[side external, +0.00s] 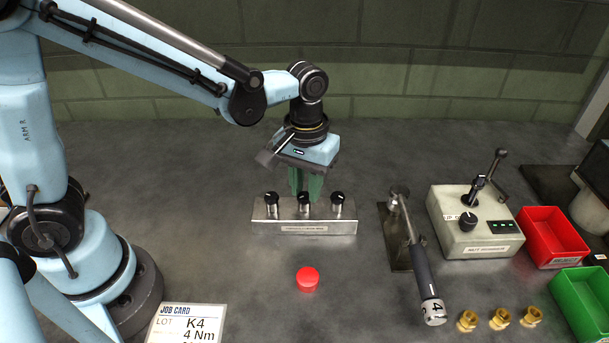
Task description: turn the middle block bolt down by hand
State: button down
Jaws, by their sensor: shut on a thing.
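The metal block (304,227) stands on the bench with three black-headed bolts in a row along its top. The middle block bolt (304,203) stands upright between the left bolt (271,203) and the right bolt (337,203). My gripper (304,191) points down from above, its green fingers shut on the middle block bolt. The fingers' tips and their contact with the bolt head are partly hidden. How far the bolt is seated cannot be told from here.
A red round button or cap (307,279) lies in front of the block. A torque wrench (418,265) rests on a stand to the right. Beyond are a control box (477,238), a red bin (552,236), a green bin (583,303) and brass fittings (499,319). A job card (186,324) lies front left.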

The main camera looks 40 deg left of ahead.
aim_at(306, 197)
jog(key=m, duration=0.6)
jog(key=shift+d, duration=0.2)
jog(key=m, duration=0.6)
jog(key=shift+s+d+m, duration=0.1)
jog(key=shift+d+m, duration=0.05)
jog(key=shift+m, duration=0.25)
jog(key=m, duration=0.5)
jog(key=shift+s, duration=0.1)
jog(key=m, duration=0.6)
jog(key=shift+s, duration=0.15)
jog(key=shift+m, duration=0.4)
jog(key=c, duration=0.9)
grip_release()
notch_tip(306, 197, up, 12)
jog(key=shift+r, duration=0.1)
